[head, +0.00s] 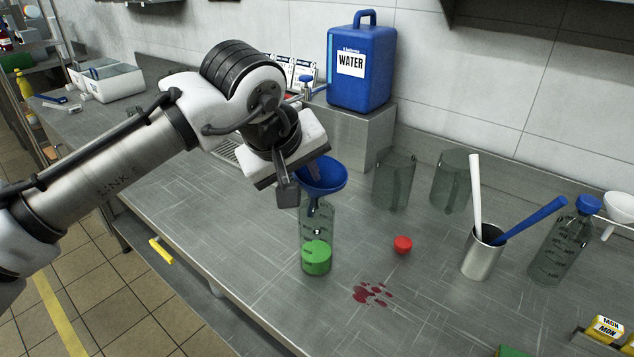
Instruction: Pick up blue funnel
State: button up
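The blue funnel (323,177) sits in the mouth of a clear bottle (318,228), its wide cone up and its stem inside the bottle neck. The bottle stands upright on the steel counter, and green shows near its base. My gripper (288,196) is at the funnel's left side, pointing down, with a dark finger close to or against the rim. The gripper body hides part of the fingers, so I cannot see whether they are apart or closed on the rim.
A blue water jug (361,65) stands on a steel block behind. Two clear beakers (394,180) stand right of the funnel. A red cap (402,244) and a red spill (372,293) lie in front. A steel cup (482,255) holds two rods. A blue-capped bottle (562,243) stands right.

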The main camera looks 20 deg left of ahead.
aim_at(315, 194)
jog(key=shift+x, duration=1.35)
grip_shut()
